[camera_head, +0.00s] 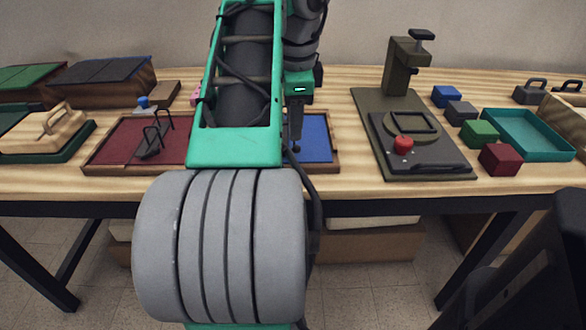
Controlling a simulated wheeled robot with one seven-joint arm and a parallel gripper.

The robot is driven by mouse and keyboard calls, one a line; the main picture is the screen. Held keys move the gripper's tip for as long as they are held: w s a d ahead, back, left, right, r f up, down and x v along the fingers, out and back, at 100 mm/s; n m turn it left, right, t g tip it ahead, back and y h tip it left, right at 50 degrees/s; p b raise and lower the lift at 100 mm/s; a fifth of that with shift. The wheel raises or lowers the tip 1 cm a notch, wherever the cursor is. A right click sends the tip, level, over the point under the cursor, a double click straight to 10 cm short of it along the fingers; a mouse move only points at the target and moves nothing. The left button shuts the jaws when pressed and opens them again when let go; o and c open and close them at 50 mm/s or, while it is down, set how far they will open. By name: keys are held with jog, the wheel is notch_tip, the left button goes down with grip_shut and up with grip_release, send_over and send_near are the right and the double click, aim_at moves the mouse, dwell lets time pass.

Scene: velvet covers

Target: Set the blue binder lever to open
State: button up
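A blue panel (318,136) lies in a wooden frame, partly hidden behind my arm and gripper; it may be the blue binder, and I cannot make out a lever on it. My gripper (295,146) points down at the left of the visible blue panel. It is seen edge-on, so its opening and any contact are unclear. A red panel (108,140) in a similar frame lies to the left. A dark bar with two raised hoops (154,138) sits on it. A small blue knob (143,101) stands behind the red panel.
A dark press (404,70) with a red knob (403,143) stands to the right. Several coloured blocks and a teal tray (532,158) are beyond it. A wooden handled block (45,128) is at far left. Bare tabletop (345,185) shows along the front.

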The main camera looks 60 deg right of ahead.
aim_at(293, 148)
jog(key=f+b, duration=0.4)
jog(key=f, duration=0.1)
jog(key=d+f+b, duration=0.1)
jog(key=f+b, duration=0.1)
jog(key=b, duration=0.1)
jog(key=shift+w+f, duration=0.25)
jog(key=shift+w, duration=0.15)
jog(key=shift+r, duration=0.1)
grip_shut()
